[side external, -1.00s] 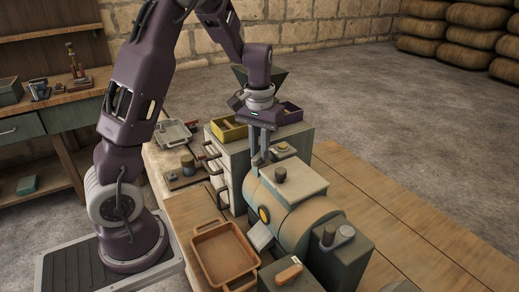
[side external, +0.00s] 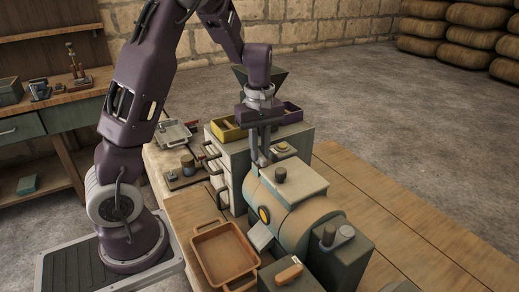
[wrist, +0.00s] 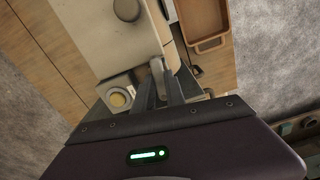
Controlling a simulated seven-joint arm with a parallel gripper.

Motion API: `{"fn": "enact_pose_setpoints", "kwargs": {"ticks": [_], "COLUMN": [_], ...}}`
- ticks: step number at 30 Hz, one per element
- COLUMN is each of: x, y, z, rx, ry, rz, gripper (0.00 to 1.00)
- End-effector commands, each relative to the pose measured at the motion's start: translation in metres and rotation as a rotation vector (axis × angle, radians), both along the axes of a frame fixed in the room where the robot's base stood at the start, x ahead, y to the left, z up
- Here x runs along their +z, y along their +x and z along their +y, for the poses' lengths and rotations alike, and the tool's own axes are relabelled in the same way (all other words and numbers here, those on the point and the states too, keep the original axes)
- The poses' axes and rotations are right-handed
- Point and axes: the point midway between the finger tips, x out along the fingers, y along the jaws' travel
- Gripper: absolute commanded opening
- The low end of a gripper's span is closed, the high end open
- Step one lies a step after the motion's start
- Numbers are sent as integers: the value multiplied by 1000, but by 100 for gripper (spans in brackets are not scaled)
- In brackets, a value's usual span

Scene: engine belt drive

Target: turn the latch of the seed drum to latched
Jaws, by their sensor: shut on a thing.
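My gripper (side external: 259,163) points down at the drum's far end, beside the lid. In the wrist view my gripper's fingers (wrist: 162,82) are close together on a small pale lever (wrist: 157,66) next to the drum's pale lid (wrist: 105,28). This lever appears to be the latch. The fingers hide most of it, so I cannot tell its exact angle.
An orange tray (side external: 223,254) lies left of the drum. A dark block with a lever (side external: 338,240) stands at the near end.

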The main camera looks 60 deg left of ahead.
Motion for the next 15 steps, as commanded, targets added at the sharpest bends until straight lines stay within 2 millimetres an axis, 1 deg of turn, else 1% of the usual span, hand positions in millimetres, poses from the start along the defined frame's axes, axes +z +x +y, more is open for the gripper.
{"fn": "enact_pose_setpoints", "kwargs": {"ticks": [6, 15], "x": [0, 0], "y": [0, 0], "z": [-1, -1], "rx": [99, 158], "ry": [-1, -1], "rz": [0, 0], "gripper": [0, 0]}}
